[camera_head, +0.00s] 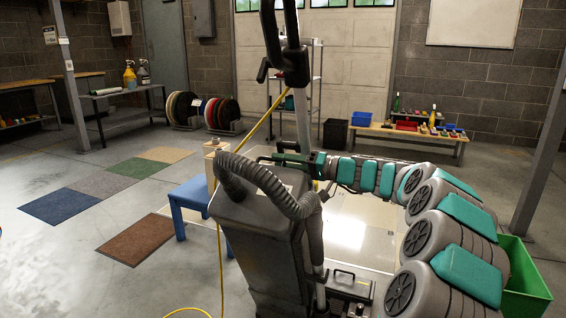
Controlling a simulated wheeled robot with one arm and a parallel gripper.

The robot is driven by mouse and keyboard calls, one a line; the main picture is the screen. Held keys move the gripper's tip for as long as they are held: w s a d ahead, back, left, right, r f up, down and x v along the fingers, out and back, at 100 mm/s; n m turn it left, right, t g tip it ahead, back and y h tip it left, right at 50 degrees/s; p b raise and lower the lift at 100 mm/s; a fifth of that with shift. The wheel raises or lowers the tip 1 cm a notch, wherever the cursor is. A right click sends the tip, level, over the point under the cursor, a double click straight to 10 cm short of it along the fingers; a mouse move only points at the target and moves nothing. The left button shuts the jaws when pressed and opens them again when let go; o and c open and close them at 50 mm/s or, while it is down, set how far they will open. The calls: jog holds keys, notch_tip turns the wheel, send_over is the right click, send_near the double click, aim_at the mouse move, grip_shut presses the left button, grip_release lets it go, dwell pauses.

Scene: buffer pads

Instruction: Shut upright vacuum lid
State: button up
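The grey upright vacuum (262,235) stands in the middle foreground, with a ribbed hose (262,180) looping over its top and a tall dark handle (291,65) rising behind. The lid cannot be clearly told apart from the body's top, and I cannot tell how far open it is. My teal and grey arm reaches in from the right. My gripper (284,159) is at the arm's left end, close behind the hose in the picture. Its fingers are small, dark and partly hidden by the vacuum, so their opening and any contact are unclear.
A blue stool (187,203) stands just left of the vacuum. A yellow cord (221,270) runs down to the floor. A green bin (526,285) is at the right. Floor mats (60,206) lie at the left, with open floor around them. Benches and shelves line the back.

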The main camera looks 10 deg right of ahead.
jog(key=shift+o, duration=0.6)
jog(key=shift+b+v, duration=0.35)
jog(key=shift+v, duration=3.55)
